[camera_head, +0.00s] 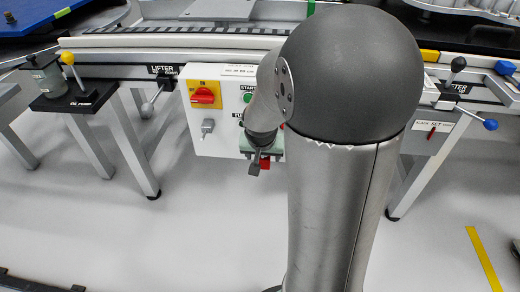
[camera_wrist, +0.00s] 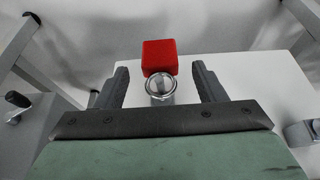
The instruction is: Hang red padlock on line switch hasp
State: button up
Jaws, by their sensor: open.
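The red padlock (camera_wrist: 160,57) shows in the wrist view as a red block just beyond my fingertips. A shiny round metal part (camera_wrist: 160,90) lies in front of it, between the fingers; I cannot tell whether it is the shackle. In the head view a bit of the padlock (camera_head: 265,163) shows below the white panel's edge. My gripper (camera_wrist: 160,72) is open, one finger on each side, with gaps visible to the metal part. The gripper in the head view (camera_head: 255,162) is partly hidden by my arm. The red line switch (camera_head: 204,95) sits on a yellow plate; its hasp is not clear.
The white control box (camera_head: 225,144) carries a green start button (camera_head: 248,98) and a grey latch (camera_head: 207,127). A lifter lever (camera_head: 155,98) stands left of it. Conveyor rails run above. My arm hides the box's right part. The floor below is clear.

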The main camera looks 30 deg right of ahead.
aim_at(264, 159)
jog(key=shift+b+x, duration=0.4)
jog(key=shift+x, duration=1.4)
jog(key=c, duration=1.1)
jog(key=shift+s+a+r+p, duration=0.15)
jog(key=shift+r+p, duration=0.15)
jog(key=shift+r, duration=0.3)
jog(key=shift+s, duration=0.1)
jog(key=shift+s+a+b, duration=0.45)
jog(key=shift+s, duration=0.2)
jog(key=shift+s+a+b, duration=0.4)
jog(key=shift+s, duration=0.25)
